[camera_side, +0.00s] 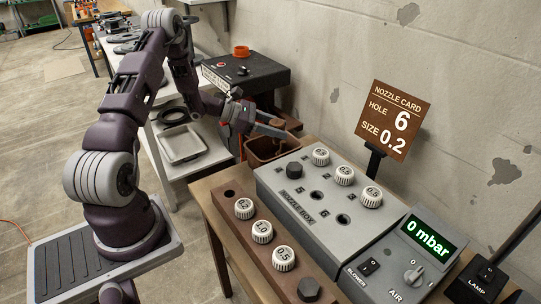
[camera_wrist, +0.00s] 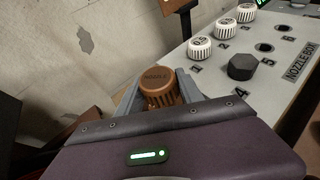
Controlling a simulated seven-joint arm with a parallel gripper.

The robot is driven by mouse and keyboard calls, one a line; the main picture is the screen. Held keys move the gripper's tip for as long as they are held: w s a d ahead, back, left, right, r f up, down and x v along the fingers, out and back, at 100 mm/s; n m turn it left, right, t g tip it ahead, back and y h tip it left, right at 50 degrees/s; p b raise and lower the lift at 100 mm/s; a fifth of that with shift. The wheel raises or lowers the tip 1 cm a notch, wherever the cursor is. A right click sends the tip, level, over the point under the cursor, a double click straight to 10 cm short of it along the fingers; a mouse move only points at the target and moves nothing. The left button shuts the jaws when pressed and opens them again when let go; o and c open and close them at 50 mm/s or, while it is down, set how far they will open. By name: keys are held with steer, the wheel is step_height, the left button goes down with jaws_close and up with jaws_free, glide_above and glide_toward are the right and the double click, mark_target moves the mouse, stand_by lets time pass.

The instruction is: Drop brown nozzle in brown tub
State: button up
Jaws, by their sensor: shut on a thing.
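The brown nozzle (camera_wrist: 158,88) is held between the fingers of my gripper (camera_wrist: 160,92) in the wrist view, with its ribbed cap facing the camera. In the side view my gripper (camera_side: 275,127) is shut on the brown nozzle (camera_side: 278,124). The brown tub (camera_side: 263,148) stands behind the nozzle box, and the gripper and nozzle are above it. The tub's inside is only partly seen, and the gap between nozzle and rim is hard to judge.
The grey nozzle box (camera_side: 330,225) carries white caps, a black plug (camera_side: 294,171) and open holes. A brown rack (camera_side: 258,262) with white nozzles lies in front. A nozzle card (camera_side: 394,120) reads hole 6, size 0.2. The display (camera_side: 431,235) reads 0 mbar.

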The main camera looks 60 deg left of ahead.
steer(key=shift+f, duration=0.35)
steer(key=o, duration=1.4)
steer(key=shift+o, duration=0.2)
